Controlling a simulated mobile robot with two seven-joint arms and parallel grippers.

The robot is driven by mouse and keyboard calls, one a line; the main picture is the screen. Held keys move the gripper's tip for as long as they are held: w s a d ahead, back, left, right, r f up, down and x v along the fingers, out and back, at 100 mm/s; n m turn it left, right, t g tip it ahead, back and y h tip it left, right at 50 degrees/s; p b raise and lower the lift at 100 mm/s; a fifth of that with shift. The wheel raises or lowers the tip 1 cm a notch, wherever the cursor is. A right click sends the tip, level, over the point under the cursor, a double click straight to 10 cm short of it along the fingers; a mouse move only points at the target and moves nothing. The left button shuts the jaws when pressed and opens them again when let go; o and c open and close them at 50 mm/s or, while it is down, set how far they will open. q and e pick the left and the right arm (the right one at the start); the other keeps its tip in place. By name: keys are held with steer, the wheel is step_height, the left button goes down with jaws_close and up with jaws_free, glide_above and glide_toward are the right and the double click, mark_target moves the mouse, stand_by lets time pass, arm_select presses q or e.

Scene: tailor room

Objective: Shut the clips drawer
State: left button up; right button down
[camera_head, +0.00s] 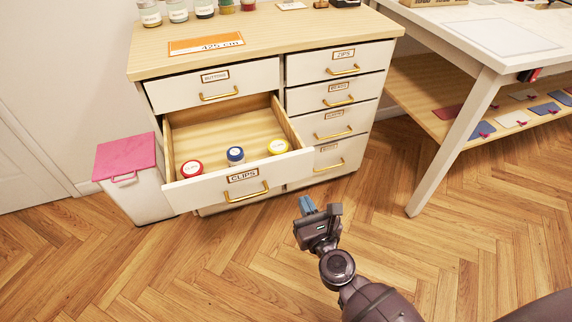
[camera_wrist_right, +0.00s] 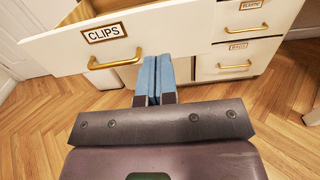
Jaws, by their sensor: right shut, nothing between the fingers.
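The clips drawer (camera_head: 240,183) is pulled well out of the cabinet's lower left, with a white front, a "CLIPS" label and a brass handle. My left gripper is not in view.
The buttons drawer (camera_head: 213,87) above sits slightly out. The right column of drawers (camera_head: 333,125) looks closed. A bin with a pink lid (camera_head: 124,158) stands left of the open drawer. A white table (camera_head: 466,110) stands at right. The floor in front is clear.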

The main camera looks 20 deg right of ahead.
mark_target(283, 159)
steer(key=w, duration=1.3)
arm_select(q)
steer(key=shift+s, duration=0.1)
